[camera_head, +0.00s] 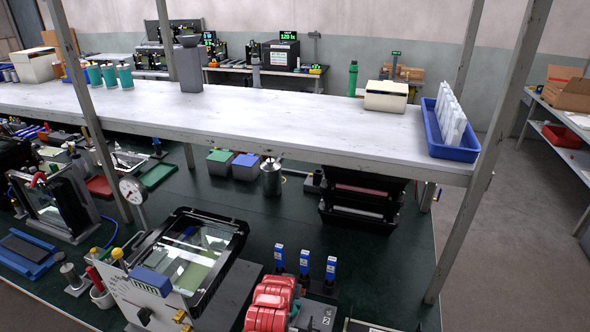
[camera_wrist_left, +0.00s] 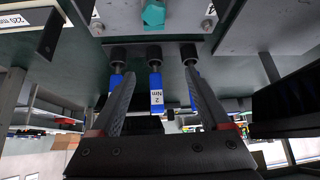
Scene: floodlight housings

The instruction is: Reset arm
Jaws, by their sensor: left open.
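My left gripper (camera_wrist_left: 158,78) shows in the left wrist view with its two dark fingers spread apart. A blue torque driver labelled 2 Nm (camera_wrist_left: 157,97) appears in the gap between the fingers, with space on both sides; its depth relative to the fingertips is unclear. Two more blue drivers (camera_wrist_left: 117,81) stand to either side, partly hidden by the fingers. In the head view the three blue-topped drivers (camera_head: 305,262) stand upright in a row at the front of the bench. Neither gripper can be made out in the head view.
Red and grey parts (camera_head: 270,303) sit beside the drivers. A black-framed glass housing (camera_head: 190,262) lies to their left, with a dial gauge (camera_head: 132,190) behind it. Stacked black housings (camera_head: 360,200) stand behind. A white shelf (camera_head: 250,118) on metal posts overhangs the bench.

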